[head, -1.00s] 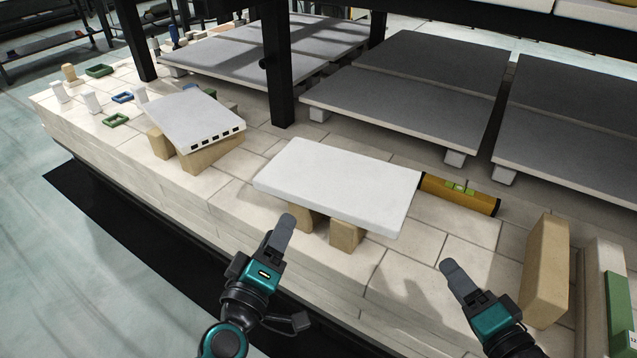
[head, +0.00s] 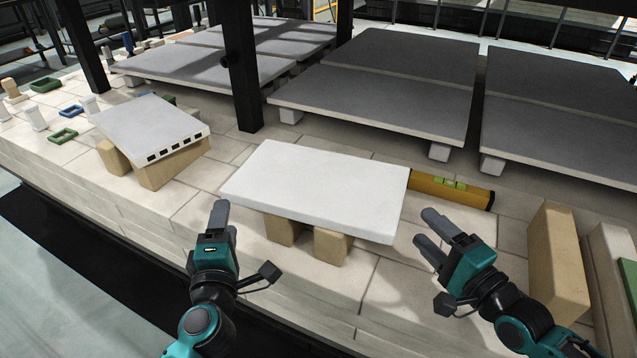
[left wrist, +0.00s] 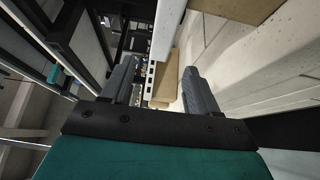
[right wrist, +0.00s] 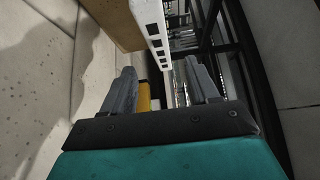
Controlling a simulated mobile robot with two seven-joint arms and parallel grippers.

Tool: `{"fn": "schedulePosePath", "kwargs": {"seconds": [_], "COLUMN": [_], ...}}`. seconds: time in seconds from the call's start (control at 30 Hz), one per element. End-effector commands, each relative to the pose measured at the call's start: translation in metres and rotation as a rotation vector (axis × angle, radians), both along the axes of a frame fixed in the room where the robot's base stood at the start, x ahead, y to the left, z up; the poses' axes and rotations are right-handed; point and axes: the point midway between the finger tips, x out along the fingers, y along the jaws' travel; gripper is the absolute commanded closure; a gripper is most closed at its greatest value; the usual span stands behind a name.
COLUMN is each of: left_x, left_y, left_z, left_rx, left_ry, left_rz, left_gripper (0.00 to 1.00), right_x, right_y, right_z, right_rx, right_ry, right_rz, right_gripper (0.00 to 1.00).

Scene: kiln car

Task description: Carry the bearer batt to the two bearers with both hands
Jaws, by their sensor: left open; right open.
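A white batt (head: 315,188) lies flat across two tan blocks, (head: 281,229) and (head: 331,245), at the middle of the deck. Its slotted end (right wrist: 157,34) shows in the right wrist view. My left gripper (head: 220,217) is open and empty, just off the batt's near left corner. My right gripper (head: 427,229) is open and empty, just off its right end. Neither touches it that I can see. A second white batt (head: 150,122) with a slotted edge rests on tan blocks (head: 172,165) at the left. I cannot tell which blocks are the two bearers.
A yellow spirit level (head: 455,190) lies right behind the batt's right end. A tan block (head: 557,258) stands upright at the right. A black post (head: 243,75) rises behind, with large grey slabs (head: 385,105) on low supports. Small green and blue frames lie far left.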

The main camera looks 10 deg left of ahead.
Motion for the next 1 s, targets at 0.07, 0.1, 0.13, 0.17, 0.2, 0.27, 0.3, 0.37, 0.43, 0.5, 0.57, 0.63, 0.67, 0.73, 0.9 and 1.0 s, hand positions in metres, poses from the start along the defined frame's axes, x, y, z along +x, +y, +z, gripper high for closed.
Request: {"fn": "schedulePosePath", "kwargs": {"seconds": [0.07,0.1,0.13,0.17,0.2,0.27,0.3,0.37,0.43,0.5,0.57,0.63,0.67,0.73,0.9,1.0], "left_x": [0.016,0.023,0.029,0.036,0.043,0.055,0.062,0.073,0.083,0.092,0.098,0.103,0.104,0.106,0.107,0.107], "left_y": [0.003,0.005,0.006,0.007,0.009,0.011,0.013,0.015,0.017,0.018,0.019,0.020,0.021,0.021,0.021,0.021], "left_z": [0.001,0.002,0.001,0.002,0.002,0.002,0.002,0.002,0.002,0.001,0.001,0.001,0.001,0.000,0.000,0.000], "left_rx": [0.001,0.001,0.002,0.001,0.002,0.001,0.001,0.002,0.002,0.001,0.001,0.000,0.000,0.000,0.000,0.000], "left_ry": [-0.004,-0.005,-0.004,-0.004,-0.004,-0.004,-0.003,-0.003,-0.003,-0.002,-0.002,-0.002,-0.001,-0.001,-0.001,-0.001], "left_rz": [0.000,0.000,0.000,0.000,0.001,0.001,0.001,0.000,0.001,0.001,0.000,0.000,-0.001,-0.001,-0.001,0.000], "left_gripper": [0.40,0.40,0.40,0.40,0.40,0.40,0.40,0.40,0.40,0.40,0.40,0.40,0.40,0.40,0.40,0.40], "right_x": [0.014,0.020,0.025,0.030,0.037,0.047,0.053,0.062,0.071,0.078,0.083,0.087,0.089,0.090,0.091,0.091], "right_y": [0.009,0.013,0.017,0.021,0.025,0.032,0.036,0.041,0.048,0.052,0.056,0.058,0.059,0.061,0.061,0.061], "right_z": [0.002,0.002,0.002,0.002,0.002,0.002,0.002,0.001,0.001,0.001,0.001,0.000,0.000,0.000,0.000,0.000], "right_rx": [0.001,0.001,0.001,0.001,0.001,0.001,-0.001,-0.001,-0.001,-0.001,0.000,-0.001,-0.002,-0.002,-0.002,-0.002], "right_ry": [-0.004,-0.004,-0.004,-0.005,-0.004,-0.003,-0.003,-0.002,-0.003,-0.001,-0.001,-0.001,-0.001,-0.001,0.000,-0.001], "right_rz": [0.000,0.000,0.000,0.001,0.000,0.001,0.000,0.000,0.001,0.001,0.000,0.000,0.000,0.001,0.001,0.001], "right_gripper": [0.40,0.40,0.40,0.40,0.40,0.40,0.40,0.40,0.40,0.40,0.40,0.40,0.40,0.40,0.40,0.40]}}
